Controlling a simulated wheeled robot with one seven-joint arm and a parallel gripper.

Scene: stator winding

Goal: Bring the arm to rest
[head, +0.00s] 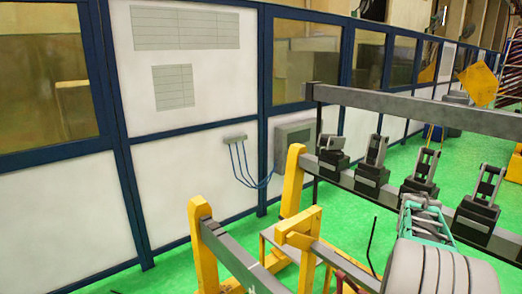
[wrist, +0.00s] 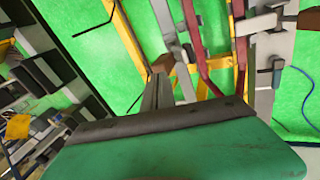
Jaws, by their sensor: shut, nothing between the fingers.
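My gripper (wrist: 168,82) shows in the wrist view as two grey fingers beyond a worn green body with a dark edge. It is shut and holds nothing. It points over the green floor (wrist: 105,60), with yellow frame bars and red strips beyond it. I cannot tell how far it is from them.
In the head view, a yellow and grey frame (head: 296,230) stands in front. A long grey rail (head: 400,102) runs above a row of dark clamp-like fixtures (head: 371,165) at right. A white panelled wall (head: 185,60) with blue posts closes the left.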

